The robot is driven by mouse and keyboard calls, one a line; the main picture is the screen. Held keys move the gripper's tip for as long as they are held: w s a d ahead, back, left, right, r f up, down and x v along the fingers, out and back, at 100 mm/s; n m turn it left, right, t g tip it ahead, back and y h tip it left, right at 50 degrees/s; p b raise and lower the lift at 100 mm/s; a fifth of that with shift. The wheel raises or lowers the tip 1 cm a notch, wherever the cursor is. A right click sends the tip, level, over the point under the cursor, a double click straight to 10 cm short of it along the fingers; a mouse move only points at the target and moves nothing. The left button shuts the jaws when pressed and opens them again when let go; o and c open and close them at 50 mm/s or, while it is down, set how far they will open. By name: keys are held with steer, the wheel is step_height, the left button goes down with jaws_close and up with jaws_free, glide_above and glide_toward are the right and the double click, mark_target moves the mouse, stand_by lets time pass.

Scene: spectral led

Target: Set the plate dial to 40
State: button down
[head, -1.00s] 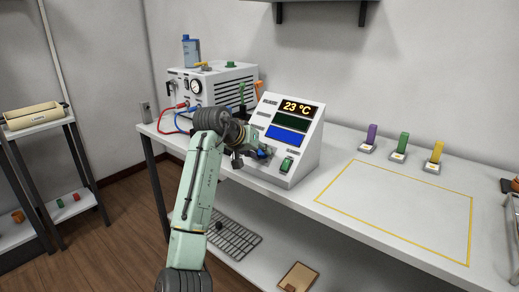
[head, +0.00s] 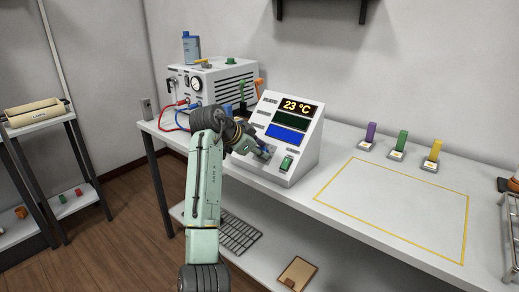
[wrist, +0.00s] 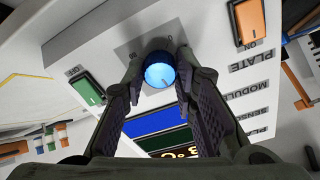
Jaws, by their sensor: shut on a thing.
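The white sloped control console (head: 313,150) stands on the bench. Its top display (head: 297,107) reads 23 °C in yellow; a dark green screen (head: 291,120) and a blue screen (head: 285,134) sit below it. A round blue dial (wrist: 159,75) with a pointer line is on the console's lower face. My gripper (wrist: 160,66) has its two fingers on either side of the dial and is shut on it. In the head view, my gripper (head: 262,152) is at the console's lower left, mostly hiding the dial.
A green switch (wrist: 86,87) and an orange switch (wrist: 248,21), near the word PLATE, flank the dial. A pump-like unit (head: 222,82) with hoses stands left of the console. Purple, green and yellow blocks stand at right, behind a clear yellow-outlined area (head: 395,205).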

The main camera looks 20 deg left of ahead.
steer(key=shift+m, duration=0.6)
steer(key=c, duration=1.3)
jaws_free()
steer(key=v, duration=1.2)
